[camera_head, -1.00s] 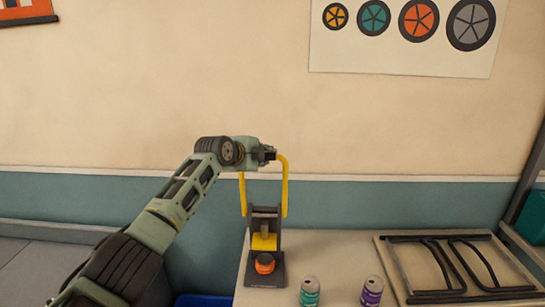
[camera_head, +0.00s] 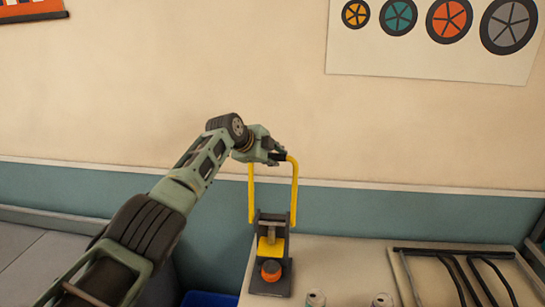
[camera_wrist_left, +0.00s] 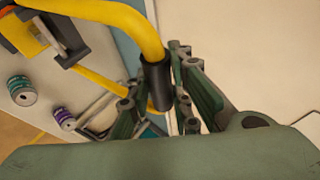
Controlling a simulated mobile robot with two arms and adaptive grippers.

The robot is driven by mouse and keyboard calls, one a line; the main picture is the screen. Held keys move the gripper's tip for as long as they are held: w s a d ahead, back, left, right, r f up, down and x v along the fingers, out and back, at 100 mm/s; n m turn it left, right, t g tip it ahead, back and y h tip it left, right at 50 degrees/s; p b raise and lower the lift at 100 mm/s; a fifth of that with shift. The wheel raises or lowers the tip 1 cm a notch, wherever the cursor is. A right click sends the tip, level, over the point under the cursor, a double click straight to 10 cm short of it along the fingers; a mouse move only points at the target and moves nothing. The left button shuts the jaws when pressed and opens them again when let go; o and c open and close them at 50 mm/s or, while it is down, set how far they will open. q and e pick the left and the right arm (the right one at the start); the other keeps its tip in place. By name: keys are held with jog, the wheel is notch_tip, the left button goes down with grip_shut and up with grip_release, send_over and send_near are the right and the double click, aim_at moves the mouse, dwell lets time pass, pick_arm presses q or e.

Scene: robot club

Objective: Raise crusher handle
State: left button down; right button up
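The can crusher (camera_head: 271,270) stands on the table near its left end, with a dark body, a yellow block and an orange part at the front. Its yellow handle (camera_head: 294,195) points up, with both side bars about vertical. My left gripper (camera_head: 278,157) is at the handle's top bar. In the left wrist view, the handle's dark grip (camera_wrist_left: 157,85) lies between the fingers of my left gripper (camera_wrist_left: 160,100), which stand apart with a small gap on one side. My right gripper is not in view.
Two cans, a left one (camera_head: 315,298) and a right one (camera_head: 382,300), stand on the table (camera_head: 335,262) to the right of the crusher. A dark-framed rack (camera_head: 450,250) is farther right. A blue bin (camera_head: 208,300) is below left. The wall (camera_head: 400,130) is close behind.

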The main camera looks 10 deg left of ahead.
pick_arm(q)
jog(key=c, duration=1.9)
grip_release()
jog(key=shift+w+d+r, duration=0.1)
jog(key=shift+r, duration=0.2)
jog(key=shift+c, duration=0.2)
jog(key=shift+o, duration=0.9)
jog(key=shift+w+f, duration=0.1)
jog(key=shift+o, duration=1)
jog(key=shift+w+d+f, duration=0.1)
jog(key=shift+w+f, duration=0.05)
jog(key=shift+f, duration=0.05)
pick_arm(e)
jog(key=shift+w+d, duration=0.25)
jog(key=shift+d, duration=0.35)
pick_arm(q)
jog(key=shift+s+r, duration=0.1)
jog(key=shift+s, duration=0.1)
